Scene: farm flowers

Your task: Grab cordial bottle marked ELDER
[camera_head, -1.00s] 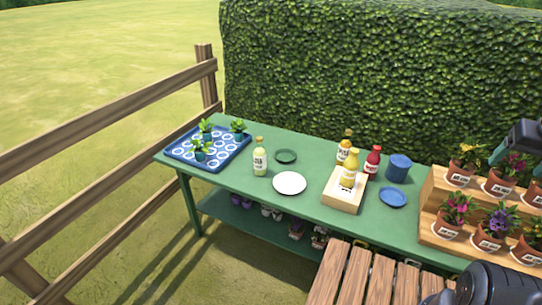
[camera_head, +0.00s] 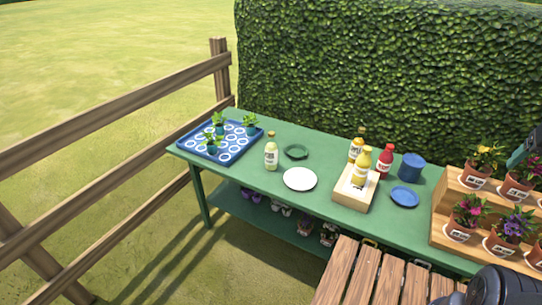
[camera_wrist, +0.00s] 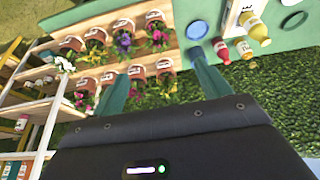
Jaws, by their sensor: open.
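Several cordial bottles stand upright on the green table (camera_head: 240,174); their labels are too small to read surely. A pale whitish-green bottle (camera_head: 271,156) stands alone at left, between the blue tray and the white plate. The wrist view shows the red bottle (camera_wrist: 222,53) and yellow bottle (camera_wrist: 257,30). My gripper (camera_wrist: 162,78) is open and empty, its teal fingers apart, away from the bottles near the flower pots.
A blue tray (camera_head: 238,149) with small plants lies at the table's left end. A white plate (camera_head: 300,179), green dish (camera_head: 296,152), blue plate (camera_head: 404,197) and blue cup (camera_head: 411,167) lie around. A wooden stand (camera_head: 450,238) holds flower pots at right. A hedge (camera_head: 390,70) rises behind.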

